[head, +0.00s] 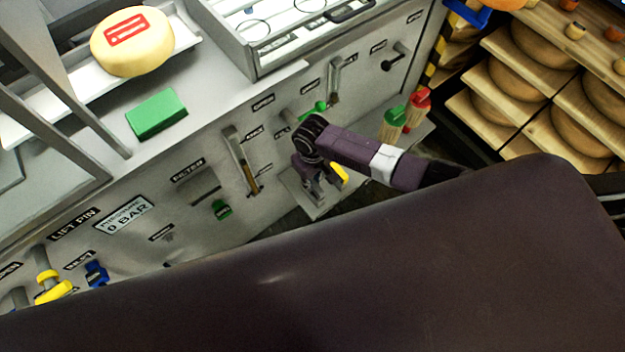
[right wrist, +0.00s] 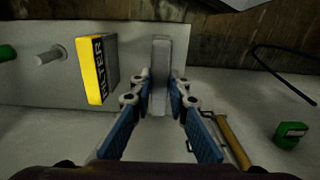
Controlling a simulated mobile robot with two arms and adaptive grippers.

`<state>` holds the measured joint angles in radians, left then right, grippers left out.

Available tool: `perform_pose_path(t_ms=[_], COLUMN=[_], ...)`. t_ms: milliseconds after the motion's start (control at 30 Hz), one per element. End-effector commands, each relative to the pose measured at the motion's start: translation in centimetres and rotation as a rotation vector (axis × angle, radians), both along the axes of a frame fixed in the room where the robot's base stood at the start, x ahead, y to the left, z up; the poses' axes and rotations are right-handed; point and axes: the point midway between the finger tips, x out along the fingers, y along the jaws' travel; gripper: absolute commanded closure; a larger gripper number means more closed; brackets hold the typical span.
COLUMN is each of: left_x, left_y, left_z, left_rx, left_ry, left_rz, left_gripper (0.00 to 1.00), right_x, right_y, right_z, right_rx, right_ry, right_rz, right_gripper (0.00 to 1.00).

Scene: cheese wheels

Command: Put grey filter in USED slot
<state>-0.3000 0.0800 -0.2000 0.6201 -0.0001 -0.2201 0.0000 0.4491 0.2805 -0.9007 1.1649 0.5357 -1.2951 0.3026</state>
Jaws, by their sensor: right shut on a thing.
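The grey filter (right wrist: 160,75) is a slim upright block in the right wrist view. My right gripper (right wrist: 160,98) is shut on it, with a blue finger on each side. In the head view the right gripper (head: 320,180) is low in front of the machine panel, by a small pale shelf (head: 300,198); the grey filter cannot be made out there. A yellow and dark block marked FILTER (right wrist: 96,70) stands just left of the grey one, apart from it. I cannot tell which slot is the USED one. My left gripper is not in view.
The grey panel (head: 140,240) carries levers, knobs and small labels, including a FILTER label (head: 188,169). Left of the gripper is a long lever (head: 240,162). A cheese wheel (head: 132,43) and green block (head: 157,115) sit on top. Cheese shelves (head: 550,85) stand right.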

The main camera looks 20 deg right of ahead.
Motion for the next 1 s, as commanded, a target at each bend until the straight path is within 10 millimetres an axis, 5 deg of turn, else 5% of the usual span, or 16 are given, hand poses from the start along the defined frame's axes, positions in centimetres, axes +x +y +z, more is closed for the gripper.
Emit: perform_pose_path(t_ms=[733,767,933,1000], left_x=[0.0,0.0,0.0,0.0], left_y=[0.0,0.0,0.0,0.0], left_z=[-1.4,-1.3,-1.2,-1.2], left_rx=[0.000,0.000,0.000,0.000], left_ry=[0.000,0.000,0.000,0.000], left_rz=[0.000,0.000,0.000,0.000], left_gripper=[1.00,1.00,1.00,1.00], right_x=[0.0,0.0,0.0,0.0], right_y=[0.1,0.1,0.0,0.0], right_z=[-2.0,-1.9,-1.8,-1.8], right_rx=[0.001,0.001,0.001,0.001], right_ry=[-0.001,-0.001,-0.001,-0.001], right_rz=[-0.001,-0.001,0.000,0.000], right_gripper=[1.00,0.83,0.64,0.64])
